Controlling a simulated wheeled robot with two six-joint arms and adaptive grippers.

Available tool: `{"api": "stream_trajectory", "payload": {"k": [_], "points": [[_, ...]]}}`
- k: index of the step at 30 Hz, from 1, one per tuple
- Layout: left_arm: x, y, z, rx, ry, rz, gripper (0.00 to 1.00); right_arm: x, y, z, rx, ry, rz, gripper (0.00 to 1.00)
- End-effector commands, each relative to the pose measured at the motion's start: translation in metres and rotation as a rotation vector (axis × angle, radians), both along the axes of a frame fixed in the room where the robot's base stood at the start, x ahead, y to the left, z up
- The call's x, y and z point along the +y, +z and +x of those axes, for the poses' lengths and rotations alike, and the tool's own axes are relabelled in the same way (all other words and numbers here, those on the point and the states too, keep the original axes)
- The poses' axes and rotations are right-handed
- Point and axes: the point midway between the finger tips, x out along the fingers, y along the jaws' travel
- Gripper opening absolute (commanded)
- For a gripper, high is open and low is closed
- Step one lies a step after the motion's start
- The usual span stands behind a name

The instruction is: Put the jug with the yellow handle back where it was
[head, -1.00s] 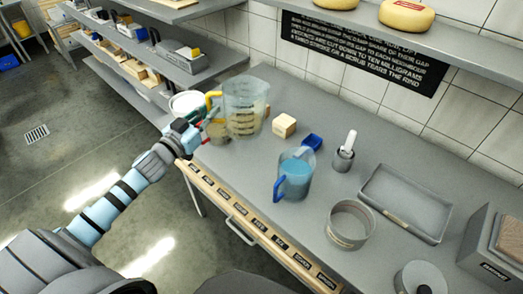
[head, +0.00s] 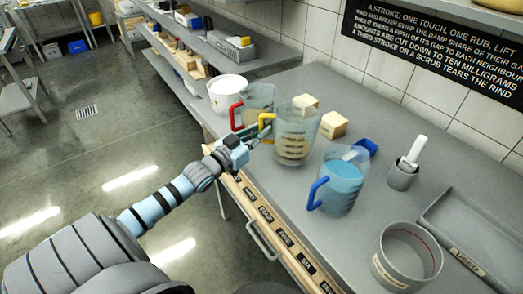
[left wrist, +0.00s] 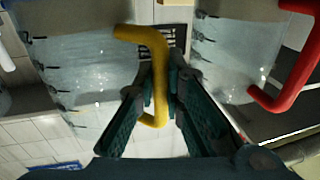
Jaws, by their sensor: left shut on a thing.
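The clear jug (head: 297,143) with the yellow handle (head: 265,123) is upright between the red-handled jug (head: 257,103) and the blue-handled jug (head: 341,183). I cannot tell whether its base touches the counter. My left gripper (head: 256,139) is at the handle, on the jug's left. In the left wrist view, its dark fingers (left wrist: 160,95) are shut on the yellow handle (left wrist: 158,62), one on each side. The yellow-handled jug's wall (left wrist: 85,60) shows there on the left, and the red handle (left wrist: 290,85) on the right. My right gripper is not in view.
On the grey counter (head: 262,200), a white tub (head: 230,92) stands behind the red-handled jug. Two pale blocks (head: 334,125) and a blue object (head: 366,146) are beyond the jugs.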

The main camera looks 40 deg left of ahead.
Motion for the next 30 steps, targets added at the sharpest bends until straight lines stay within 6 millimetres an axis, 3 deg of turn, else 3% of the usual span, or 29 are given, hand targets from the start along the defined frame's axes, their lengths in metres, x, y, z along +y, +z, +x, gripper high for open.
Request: {"api": "stream_trajectory", "payload": {"k": [1, 4, 13, 15, 18, 26, 30], "points": [[0.0, -0.018, 0.0, -0.001, 0.0, -0.002, 0.0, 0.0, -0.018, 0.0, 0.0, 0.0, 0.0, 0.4], [0.0, -0.03, 0.0, -0.001, 0.0, -0.002, 0.0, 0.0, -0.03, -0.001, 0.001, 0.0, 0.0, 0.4], [0.0, -0.027, 0.0, -0.001, 0.0, -0.002, 0.0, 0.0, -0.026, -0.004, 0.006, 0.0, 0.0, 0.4], [0.0, -0.027, -0.001, 0.001, 0.001, -0.001, 0.18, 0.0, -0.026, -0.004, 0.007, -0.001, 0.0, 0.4], [0.0, -0.027, -0.001, 0.001, 0.001, -0.001, 0.3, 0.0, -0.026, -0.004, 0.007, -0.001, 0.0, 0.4], [0.0, -0.026, 0.0, 0.001, 0.001, -0.001, 0.3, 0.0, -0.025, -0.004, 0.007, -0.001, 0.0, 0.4], [0.001, -0.022, -0.004, 0.004, 0.002, -0.001, 0.3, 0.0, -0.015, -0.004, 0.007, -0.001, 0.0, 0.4]]}}
